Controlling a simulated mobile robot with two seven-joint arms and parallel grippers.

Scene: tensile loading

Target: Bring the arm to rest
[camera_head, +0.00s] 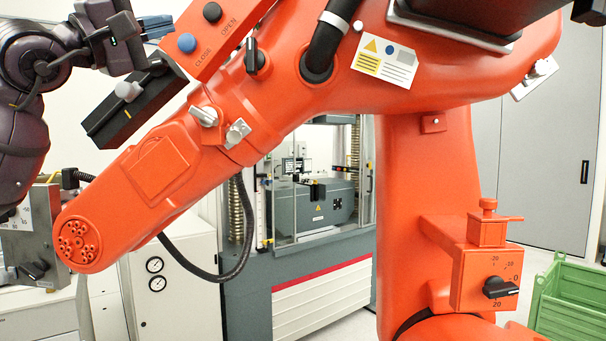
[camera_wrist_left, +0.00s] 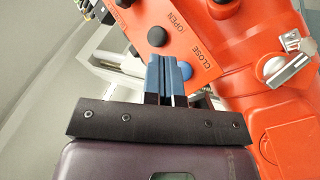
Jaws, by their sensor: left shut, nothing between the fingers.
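My left gripper (camera_head: 158,25) is at the upper left in the head view, with its blue fingers pointing right. It is shut and empty. In the left wrist view its blue fingers (camera_wrist_left: 166,75) lie side by side in front of an orange button panel (camera_wrist_left: 130,18). The panel (camera_head: 235,32) carries a blue button (camera_head: 187,43) by the word CLOSE and a black button (camera_head: 212,12) by the word OPEN. The fingertips show close to the blue button in the head view; I cannot tell whether they touch. My right gripper is not in view.
A large orange robot arm (camera_head: 275,110) crosses the view. A dark block (camera_head: 137,105) hangs below my left gripper. A testing machine (camera_head: 315,205) stands behind. A white cabinet with gauges (camera_head: 175,285) is lower left, a green crate (camera_head: 570,300) lower right.

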